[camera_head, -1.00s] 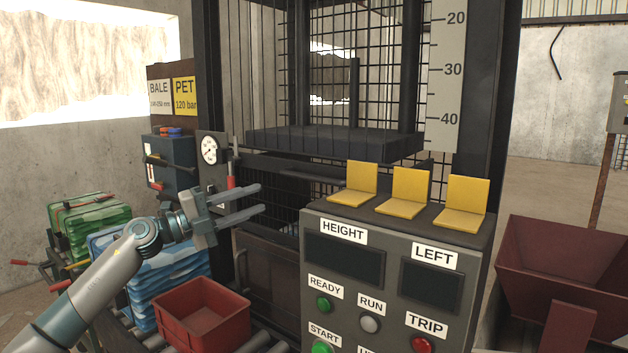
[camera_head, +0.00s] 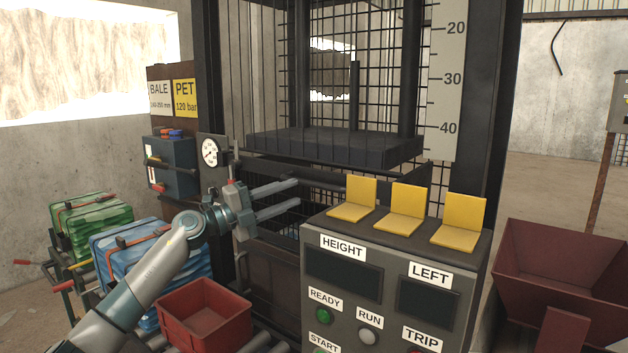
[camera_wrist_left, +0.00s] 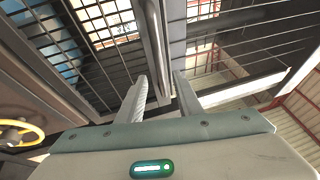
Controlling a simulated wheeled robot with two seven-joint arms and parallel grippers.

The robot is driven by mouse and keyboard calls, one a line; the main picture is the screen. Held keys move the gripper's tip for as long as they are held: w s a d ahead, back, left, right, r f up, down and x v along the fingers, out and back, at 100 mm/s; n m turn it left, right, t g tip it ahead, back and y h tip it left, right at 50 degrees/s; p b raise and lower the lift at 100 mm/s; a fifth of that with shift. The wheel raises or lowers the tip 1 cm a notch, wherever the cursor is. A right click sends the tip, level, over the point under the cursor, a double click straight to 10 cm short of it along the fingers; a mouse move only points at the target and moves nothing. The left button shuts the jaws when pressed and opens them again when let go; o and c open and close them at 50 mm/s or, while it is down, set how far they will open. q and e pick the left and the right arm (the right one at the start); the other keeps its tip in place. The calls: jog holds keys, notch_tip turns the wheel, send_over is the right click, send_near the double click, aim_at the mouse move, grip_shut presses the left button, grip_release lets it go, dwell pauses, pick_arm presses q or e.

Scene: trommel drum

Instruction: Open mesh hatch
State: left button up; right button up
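The black wire mesh (camera_head: 345,95) stands in the press frame, and wires also show in the left wrist view (camera_wrist_left: 98,72). I cannot tell where the hatch's edges are. A dark horizontal bar (camera_head: 325,181) runs below the black platen. My left gripper (camera_head: 299,193) is open in front of the press, its fingertips close to this bar. In the left wrist view a grey bar (camera_wrist_left: 155,45) reaches in between the open fingers (camera_wrist_left: 161,80). The fingers stand apart with a gap; contact with the bar cannot be made out. My right gripper is out of view.
The grey control console (camera_head: 345,285) with yellow flaps (camera_head: 400,211) stands right of my left gripper. A red crate (camera_head: 205,318) sits on rollers below my arm. A gauge (camera_head: 210,152) and strapped bales (camera_head: 150,255) are left; a dark red hopper (camera_head: 555,265) is right.

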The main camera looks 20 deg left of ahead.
aim_at(311, 186)
pick_arm(q)
jog(key=p+x, duration=0.2)
jog(key=x, duration=0.4)
jog(key=shift+w+d+r, duration=0.2)
jog(key=shift+w+d, duration=0.05)
jog(key=shift+w, duration=0.05)
jog(key=shift+w+d, duration=0.4)
jog(key=shift+w, duration=0.05)
grip_shut()
